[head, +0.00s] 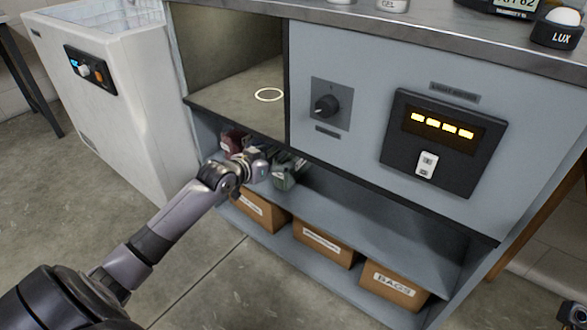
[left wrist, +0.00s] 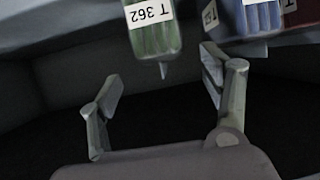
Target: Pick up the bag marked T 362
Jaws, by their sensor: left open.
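The green bag marked T 362 (left wrist: 152,38) shows at the top of the left wrist view, its white label upside down. It also shows in the head view (head: 284,179) on the shelf under the cabinet, partly behind my gripper. My left gripper (left wrist: 162,75) is open and empty, its two fingers apart on either side below the bag. The bag lies just beyond the fingertips, apart from them as far as I can tell. In the head view my left gripper (head: 266,163) reaches into the shelf opening. A dark part at the bottom right corner may be my right gripper (head: 573,314).
A blue bag (left wrist: 261,17) and a red bag (left wrist: 303,14) sit close to the right of the green one. The red bag also shows in the head view (head: 232,141). Several cardboard boxes, one marked BAGS (head: 394,286), stand on the lower shelf. The shelf's right part is clear.

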